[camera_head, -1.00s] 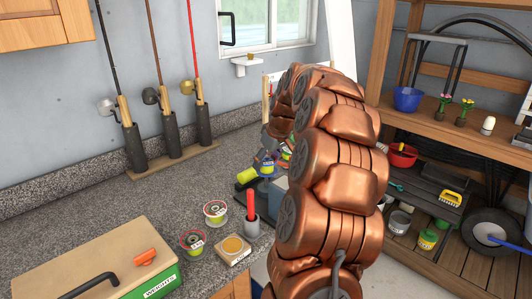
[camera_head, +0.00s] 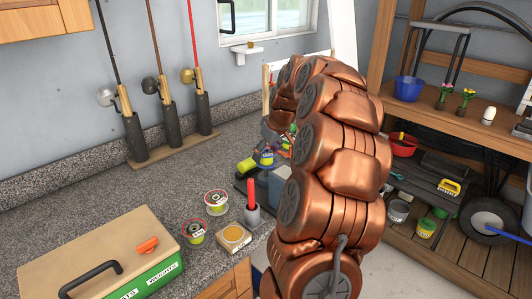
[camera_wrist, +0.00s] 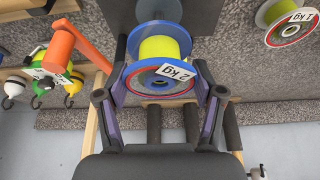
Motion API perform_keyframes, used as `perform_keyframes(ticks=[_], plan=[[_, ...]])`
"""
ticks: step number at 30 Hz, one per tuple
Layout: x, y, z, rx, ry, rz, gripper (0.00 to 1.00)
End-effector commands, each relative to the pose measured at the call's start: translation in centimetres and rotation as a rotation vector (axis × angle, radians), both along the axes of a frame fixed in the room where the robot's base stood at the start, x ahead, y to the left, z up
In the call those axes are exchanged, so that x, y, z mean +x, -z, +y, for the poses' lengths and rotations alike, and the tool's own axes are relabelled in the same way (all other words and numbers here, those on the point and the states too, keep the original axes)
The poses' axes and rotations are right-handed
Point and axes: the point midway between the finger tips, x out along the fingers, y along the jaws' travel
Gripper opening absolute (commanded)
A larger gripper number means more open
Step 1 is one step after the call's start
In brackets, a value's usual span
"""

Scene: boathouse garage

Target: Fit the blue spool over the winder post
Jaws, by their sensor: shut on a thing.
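The blue spool (camera_wrist: 158,18), wound with yellow-green line and labelled 2 kg, is between the fingers of my gripper (camera_wrist: 160,68) in the wrist view. The fingers are shut on it, one on each side, with its labelled face toward the camera. In the head view the blue spool (camera_head: 267,157) shows small beside my arm, above a dark grey and blue-grey object (camera_head: 275,187) at the counter's edge. My arm hides much of this area. I cannot pick out the winder post in either view, nor tell whether the spool touches it.
Two other spools (camera_head: 216,199) (camera_head: 193,231), a red rod in a grey holder (camera_head: 252,214) and a small wooden block (camera_head: 234,238) stand on the counter. A tackle box (camera_head: 100,255) is front left.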

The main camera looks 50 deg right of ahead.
Motion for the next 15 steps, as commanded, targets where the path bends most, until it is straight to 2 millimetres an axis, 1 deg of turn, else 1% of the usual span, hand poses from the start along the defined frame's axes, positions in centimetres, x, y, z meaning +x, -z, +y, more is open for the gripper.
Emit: perform_keyframes(ticks=[1,15], plan=[[0.0,0.5,0.0,0.001,0.000,0.000,0.33],[0.0,3.2,0.0,0.001,0.000,0.002,0.33]])
